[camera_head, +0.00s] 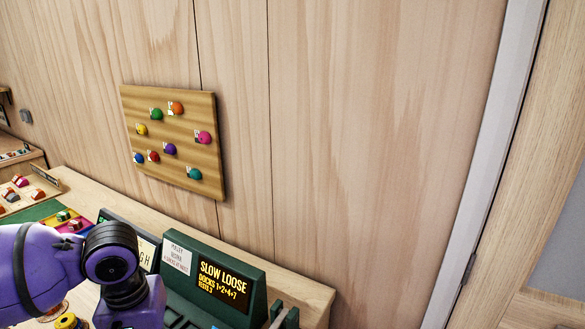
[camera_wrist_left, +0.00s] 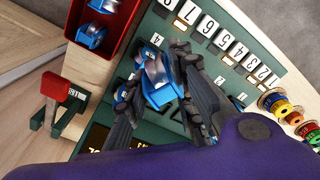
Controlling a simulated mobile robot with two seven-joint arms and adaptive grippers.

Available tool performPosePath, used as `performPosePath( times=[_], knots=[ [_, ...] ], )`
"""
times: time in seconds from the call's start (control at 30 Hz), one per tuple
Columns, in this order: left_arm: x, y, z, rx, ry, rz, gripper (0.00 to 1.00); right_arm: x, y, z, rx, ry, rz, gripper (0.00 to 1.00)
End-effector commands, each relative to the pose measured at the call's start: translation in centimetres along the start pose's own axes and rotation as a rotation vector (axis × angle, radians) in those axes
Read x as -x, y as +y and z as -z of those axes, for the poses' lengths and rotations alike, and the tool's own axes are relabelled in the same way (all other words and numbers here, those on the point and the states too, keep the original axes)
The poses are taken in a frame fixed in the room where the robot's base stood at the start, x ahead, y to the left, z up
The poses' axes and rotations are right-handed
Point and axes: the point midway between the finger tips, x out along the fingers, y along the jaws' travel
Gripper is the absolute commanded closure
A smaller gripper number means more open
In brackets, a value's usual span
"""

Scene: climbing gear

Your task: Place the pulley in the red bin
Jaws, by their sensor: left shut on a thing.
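A blue pulley with a silver wheel (camera_wrist_left: 155,74) is between the fingers of my left gripper (camera_wrist_left: 158,88) in the left wrist view. The gripper is shut on it, above a dark green board. The red bin (camera_wrist_left: 113,42) is at the top left of that view, with blue pulleys (camera_wrist_left: 91,35) lying in it. The held pulley is outside the bin, to its lower right. In the head view my purple left arm is at lower left, and neither the held pulley nor the bin can be made out there. My right gripper is in neither view.
The green board (camera_wrist_left: 176,30) has white number tags. Several coloured spools (camera_wrist_left: 272,101) stand at its right. A red-topped piece (camera_wrist_left: 66,88) on a green stand is at left. In the head view, a "SLOW LOOSE" sign (camera_head: 224,282) stands before a wall with a hold board (camera_head: 178,140).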

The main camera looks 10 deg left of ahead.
Motion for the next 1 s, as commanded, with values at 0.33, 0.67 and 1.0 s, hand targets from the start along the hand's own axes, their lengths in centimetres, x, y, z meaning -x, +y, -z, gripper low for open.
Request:
performPosePath(
  times=[0.33,0.67,1.0],
  knots=[
    [1.3,9.5,-0.8,-0.308,0.006,-0.006,1.00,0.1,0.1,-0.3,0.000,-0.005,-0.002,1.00],
    [3.2,13.7,-0.9,-0.388,0.002,0.000,1.00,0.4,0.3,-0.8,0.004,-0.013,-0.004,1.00],
    [3.4,13.7,-0.8,-0.388,0.001,0.001,1.00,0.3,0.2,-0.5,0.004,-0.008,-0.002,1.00]
  ],
)
